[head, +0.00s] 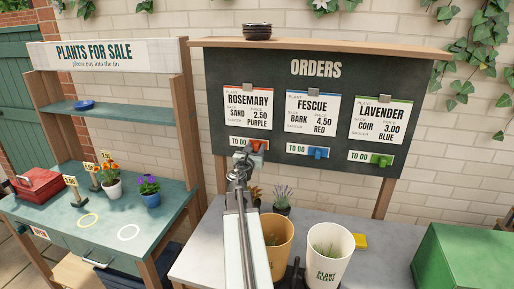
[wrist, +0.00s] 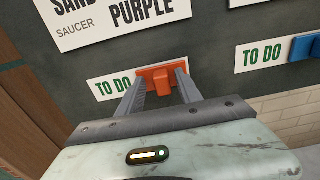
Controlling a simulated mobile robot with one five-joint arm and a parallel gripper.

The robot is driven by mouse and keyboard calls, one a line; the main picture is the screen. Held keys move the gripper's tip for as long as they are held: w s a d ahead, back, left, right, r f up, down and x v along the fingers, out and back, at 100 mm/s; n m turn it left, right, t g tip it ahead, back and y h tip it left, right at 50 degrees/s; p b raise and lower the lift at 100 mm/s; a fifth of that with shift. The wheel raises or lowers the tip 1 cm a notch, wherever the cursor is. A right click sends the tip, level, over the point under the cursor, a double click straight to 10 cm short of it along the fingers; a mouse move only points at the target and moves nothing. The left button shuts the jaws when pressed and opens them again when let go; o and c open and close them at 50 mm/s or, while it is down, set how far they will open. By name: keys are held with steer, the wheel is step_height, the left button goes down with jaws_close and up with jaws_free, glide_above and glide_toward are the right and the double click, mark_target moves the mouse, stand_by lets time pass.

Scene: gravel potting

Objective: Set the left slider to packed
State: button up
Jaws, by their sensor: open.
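The left slider is an orange-red knob (wrist: 161,84) on the dark orders board, below the Rosemary card (head: 248,107). A white label reading "TO DO" (wrist: 109,87) shows to the left of the knob. My gripper (wrist: 161,83) is at the board with its two fingers open, one on each side of the knob's raised part. I cannot tell whether the fingers touch it. In the head view my gripper (head: 256,147) partly hides the orange knob. Whatever label text lies behind the knob is hidden.
A blue slider (head: 317,152) and a green slider (head: 381,160) sit to the right, each beside a "TO DO" label.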

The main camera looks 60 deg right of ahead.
jaws_close()
stand_by(1.3)
